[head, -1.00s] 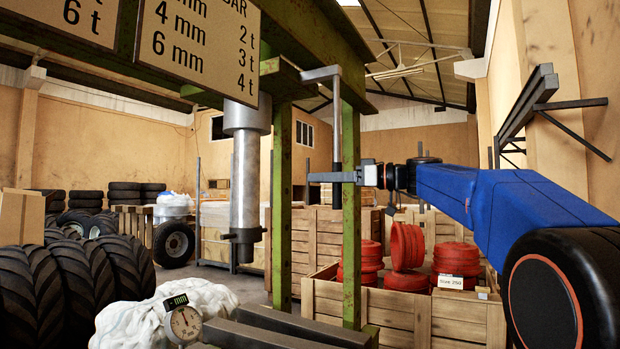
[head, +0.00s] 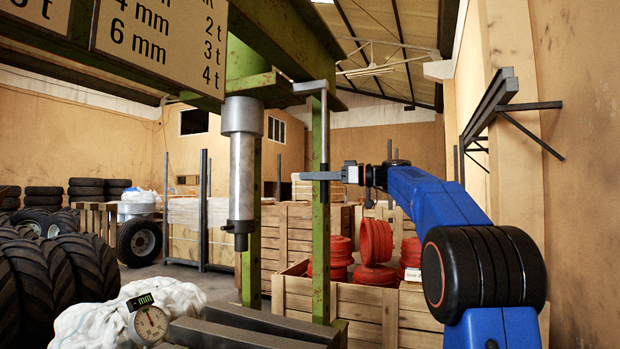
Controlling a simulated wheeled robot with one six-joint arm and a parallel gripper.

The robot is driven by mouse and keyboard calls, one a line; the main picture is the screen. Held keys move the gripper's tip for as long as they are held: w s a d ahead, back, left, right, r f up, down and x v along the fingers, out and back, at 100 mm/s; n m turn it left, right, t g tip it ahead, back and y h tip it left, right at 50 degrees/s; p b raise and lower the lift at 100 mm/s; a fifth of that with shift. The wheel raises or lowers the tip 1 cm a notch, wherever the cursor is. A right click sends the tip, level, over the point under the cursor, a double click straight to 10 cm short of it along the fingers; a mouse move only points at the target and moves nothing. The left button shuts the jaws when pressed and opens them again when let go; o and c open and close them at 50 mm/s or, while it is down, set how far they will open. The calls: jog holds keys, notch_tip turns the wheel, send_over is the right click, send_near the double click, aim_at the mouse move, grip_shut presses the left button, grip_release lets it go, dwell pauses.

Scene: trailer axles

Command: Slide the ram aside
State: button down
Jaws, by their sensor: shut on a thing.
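The ram (head: 241,165) is a silver cylinder with a thinner rod below, hanging upright from the green press frame (head: 321,240). A grey bent handle (head: 324,125) comes out from the ram's top mount and drops down in front of the right green post. My gripper (head: 323,175) is at the lower part of this handle, to the right of the ram, and is shut on it. The lower end of the ram hangs free above dark steel bars (head: 250,325). The exact finger contact is small in the picture.
A dial gauge (head: 151,322) and a white bundle (head: 95,315) are at the lower left. A sign (head: 160,40) hangs on the upper beam. Tyres (head: 75,265) stand at left.

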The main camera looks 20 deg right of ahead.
jog(key=c, duration=1.6)
grip_release()
jog(key=shift+o, duration=0.2)
jog(key=shift+s+d, duration=0.1)
jog(key=shift+d, duration=0.05)
jog(key=v, duration=1.7)
